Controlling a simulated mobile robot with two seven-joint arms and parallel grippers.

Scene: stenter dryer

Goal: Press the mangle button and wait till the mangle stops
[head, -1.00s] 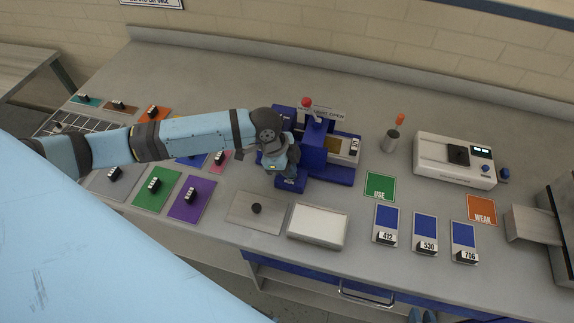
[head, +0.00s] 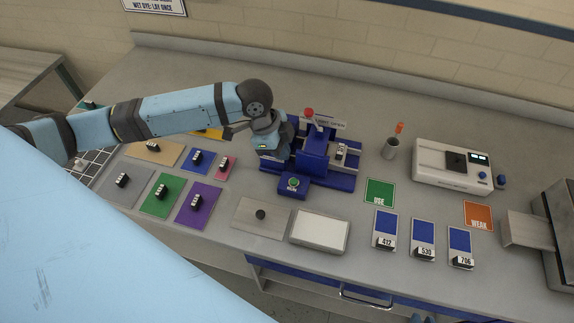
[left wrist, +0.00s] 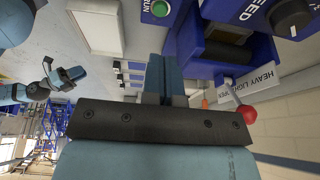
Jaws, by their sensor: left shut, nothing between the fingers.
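The mangle (head: 314,160) is a blue machine in the middle of the bench, with a red-knobbed lever (head: 309,113) and a HEAVY/LIGHT/OPEN label. Its green button (head: 294,182), marked RUN, sits on a blue box at its front and is uncovered; the button also shows at the top of the left wrist view (left wrist: 160,9). My left gripper (head: 268,150) is just left of and behind the button, apart from it. Its fingers (left wrist: 165,75) are together and empty. My right gripper (left wrist: 66,77) appears at the left of the left wrist view, with its fingers apart.
A grey plate with a black knob (head: 247,225) and a white tray (head: 319,240) lie in front of the mangle. Coloured swatches lie left, including a purple one (head: 190,220). A green USE card (head: 379,192) and a white instrument (head: 430,175) stand right.

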